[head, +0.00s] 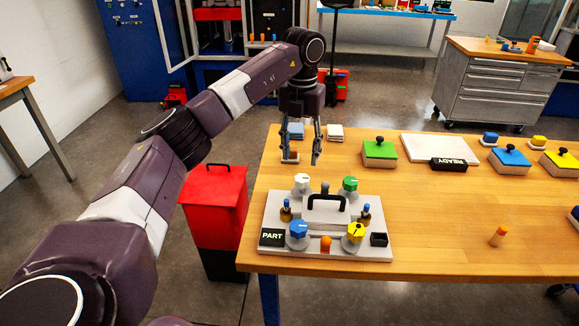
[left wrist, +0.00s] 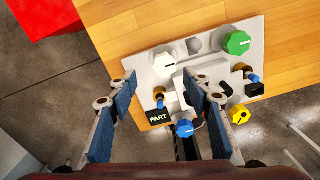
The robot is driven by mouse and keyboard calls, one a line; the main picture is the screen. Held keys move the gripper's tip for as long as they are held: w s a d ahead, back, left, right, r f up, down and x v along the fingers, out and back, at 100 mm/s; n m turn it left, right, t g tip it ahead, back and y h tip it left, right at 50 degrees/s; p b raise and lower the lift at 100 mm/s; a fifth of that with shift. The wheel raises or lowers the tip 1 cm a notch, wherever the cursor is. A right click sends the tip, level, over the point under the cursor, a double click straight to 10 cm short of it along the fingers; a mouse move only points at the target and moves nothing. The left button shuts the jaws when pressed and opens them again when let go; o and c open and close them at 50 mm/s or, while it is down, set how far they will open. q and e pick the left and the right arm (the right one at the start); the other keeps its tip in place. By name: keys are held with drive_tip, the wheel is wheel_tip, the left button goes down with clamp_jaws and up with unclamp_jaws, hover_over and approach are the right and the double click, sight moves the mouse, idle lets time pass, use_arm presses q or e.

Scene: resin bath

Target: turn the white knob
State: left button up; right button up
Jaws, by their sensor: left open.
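The white knob (head: 302,182) sits at the back left of a light grey panel (head: 275,212) on the wooden table. It also shows in the left wrist view (left wrist: 164,64), just beyond the gap between my fingertips. My left gripper (head: 303,160) is open and empty, pointing down above the table behind the panel. In the left wrist view its two blue-padded fingers (left wrist: 160,80) are spread apart. No contact with the knob shows. My right gripper is in neither view.
The panel also bears a green knob (head: 349,185), a blue knob (head: 298,231), a yellow knob (head: 355,232) and a black handle (head: 327,198). A red bin (head: 214,195) stands left of the table. A green block (head: 380,152) lies right of my gripper. The table's front right is mostly clear.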

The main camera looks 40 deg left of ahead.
sight(302, 178)
use_arm(q)
drive_tip(key=f, duration=0.2)
drive_tip(key=d+f+p, duration=0.1)
drive_tip(key=f, duration=0.1)
drive_tip(key=shift+s+d+f, duration=0.15)
drive_tip(key=shift+s+f, duration=0.05)
drive_tip(key=shift+f, duration=0.2)
drive_tip(key=shift+a+f, duration=0.2)
drive_tip(key=shift+f, duration=0.75)
drive_tip(key=shift+w+f, duration=0.1)
drive_tip(key=shift+f, duration=0.1)
drive_tip(key=c, duration=1.2)
drive_tip(key=shift+o, duration=0.2)
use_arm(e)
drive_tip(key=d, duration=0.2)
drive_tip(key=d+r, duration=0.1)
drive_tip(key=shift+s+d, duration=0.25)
